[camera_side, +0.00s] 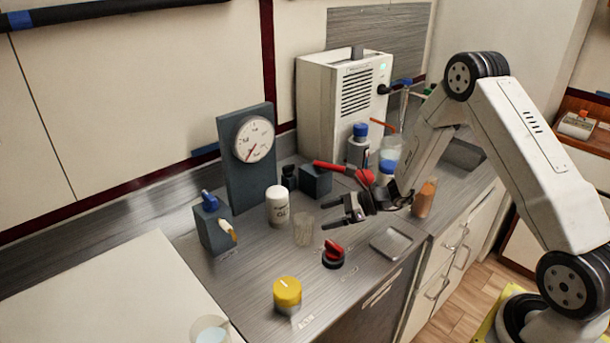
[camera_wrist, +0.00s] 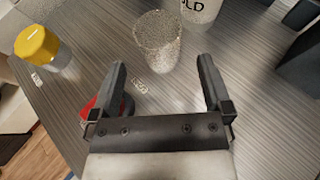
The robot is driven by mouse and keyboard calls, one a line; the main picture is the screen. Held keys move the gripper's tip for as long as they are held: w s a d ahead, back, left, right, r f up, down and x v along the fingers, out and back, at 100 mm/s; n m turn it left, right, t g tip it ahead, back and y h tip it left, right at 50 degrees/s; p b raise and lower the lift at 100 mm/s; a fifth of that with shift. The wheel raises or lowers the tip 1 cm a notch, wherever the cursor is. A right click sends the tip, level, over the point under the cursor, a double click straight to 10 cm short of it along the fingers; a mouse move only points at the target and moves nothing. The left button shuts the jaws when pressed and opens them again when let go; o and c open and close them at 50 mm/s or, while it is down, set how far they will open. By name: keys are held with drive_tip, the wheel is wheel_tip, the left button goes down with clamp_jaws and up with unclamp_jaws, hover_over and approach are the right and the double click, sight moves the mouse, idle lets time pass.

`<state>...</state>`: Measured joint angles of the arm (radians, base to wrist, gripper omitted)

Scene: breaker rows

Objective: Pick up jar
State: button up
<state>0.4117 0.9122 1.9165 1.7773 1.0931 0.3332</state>
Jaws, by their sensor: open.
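My gripper (camera_side: 338,211) is open and empty above the steel counter, its fingers pointing left toward a clear, speckled glass jar (camera_side: 303,229). In the wrist view the glass jar (camera_wrist: 157,42) stands upright just beyond and between the two fingertips (camera_wrist: 163,70), apart from them. A white jar (camera_side: 277,206) with dark lettering stands behind and left of the glass jar in the side view; its lower part shows at the top of the wrist view (camera_wrist: 200,10). I cannot tell which of these the task calls the jar.
A red knob (camera_side: 333,254) and a yellow-capped container (camera_side: 287,295) stand in front. A shallow metal tray (camera_side: 391,243) lies to the right. A dial gauge (camera_side: 253,139), blue blocks and a white machine (camera_side: 340,95) stand behind. An orange bottle (camera_side: 424,199) stands near my wrist.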

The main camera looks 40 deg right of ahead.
sight(293, 219)
drive_tip(key=shift+x, duration=3.95)
drive_tip(key=shift+r, duration=0.2)
drive_tip(key=c, duration=1.1)
drive_tip(key=shift+o, duration=0.2)
drive_tip(key=shift+r, duration=0.1)
drive_tip(key=shift+r, duration=0.8)
drive_tip(key=s+r, duration=1.1)
drive_tip(key=s, duration=0.3)
